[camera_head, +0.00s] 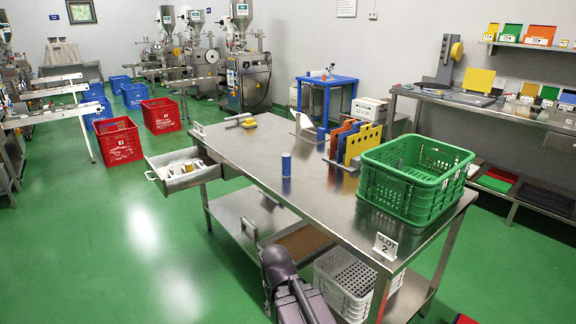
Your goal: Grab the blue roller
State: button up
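A small blue roller (286,165) stands upright on the steel table (245,150), near its left front edge, with a pale top end. Clear tabletop surrounds it. A dark purple-grey part of my own arm shows at the bottom centre, below and in front of the table edge. My gripper's fingers cannot be made out, so I cannot tell where they are relative to the roller.
A green crate (416,178) fills the table's right end, by a "SLOT 2" sign (385,246). Blue, orange and yellow upright plates (361,142) stand behind the roller. An open drawer (183,171) juts out at left. A grey crate (345,283) sits below.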

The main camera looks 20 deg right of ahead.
aim_at(286, 157)
jog(key=u, duration=0.05)
jog(key=i, duration=1)
jog(key=z, duration=0.05)
